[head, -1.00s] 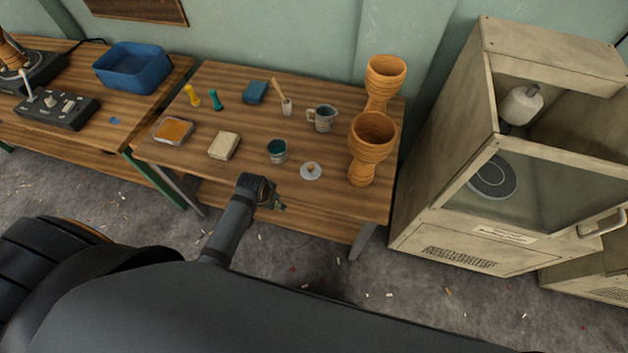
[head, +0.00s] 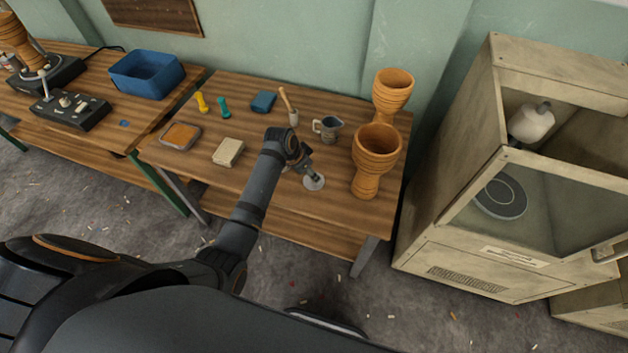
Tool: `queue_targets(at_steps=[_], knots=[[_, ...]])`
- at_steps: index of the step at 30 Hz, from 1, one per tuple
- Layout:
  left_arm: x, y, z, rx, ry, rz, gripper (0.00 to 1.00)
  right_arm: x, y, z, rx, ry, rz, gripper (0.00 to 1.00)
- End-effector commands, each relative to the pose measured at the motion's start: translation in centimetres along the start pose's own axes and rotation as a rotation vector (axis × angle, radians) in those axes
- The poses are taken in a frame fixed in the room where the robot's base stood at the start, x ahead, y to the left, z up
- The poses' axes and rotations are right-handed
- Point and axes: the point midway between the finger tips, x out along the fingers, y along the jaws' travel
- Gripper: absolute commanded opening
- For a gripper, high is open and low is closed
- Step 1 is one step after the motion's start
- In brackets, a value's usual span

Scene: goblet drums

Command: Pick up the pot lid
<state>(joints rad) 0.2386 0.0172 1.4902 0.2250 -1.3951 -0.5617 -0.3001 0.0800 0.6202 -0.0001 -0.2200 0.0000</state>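The pot lid (head: 314,184) is a small pale disc lying flat near the front edge of the middle table. My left gripper (head: 311,174) is over the lid, with its fingers at the knob and partly covering it. The fingers are too small here to tell whether they are open or shut on the knob. The lid still appears to rest on the tabletop. My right gripper is not in view.
Two orange goblet drums (head: 374,160) (head: 392,95) stand right of the lid on the wooden table (head: 330,212). A grey mug (head: 327,128) and a wooden-handled tool (head: 289,107) are behind. A beige block (head: 228,152) lies left of my arm. A kiln-like cabinet (head: 445,190) stands right.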

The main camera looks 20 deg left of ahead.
Motion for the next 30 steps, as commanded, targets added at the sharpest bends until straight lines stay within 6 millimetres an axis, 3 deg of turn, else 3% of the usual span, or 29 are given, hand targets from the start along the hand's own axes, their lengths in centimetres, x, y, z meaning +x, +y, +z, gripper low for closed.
queue_targets(at_steps=[4,12,20,30], knots=[[0.8,-0.1,-0.1,0.0,-0.001,0.001,0.5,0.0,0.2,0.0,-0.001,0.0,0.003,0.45],[4.9,-0.3,-0.2,-0.001,-0.001,0.001,0.5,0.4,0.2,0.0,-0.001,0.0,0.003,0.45],[5.2,-0.4,-0.2,-0.001,0.0,-0.001,0.5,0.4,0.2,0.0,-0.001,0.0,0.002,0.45],[5.2,-0.4,-0.2,-0.001,0.0,-0.001,0.04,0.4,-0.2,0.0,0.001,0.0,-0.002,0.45]])
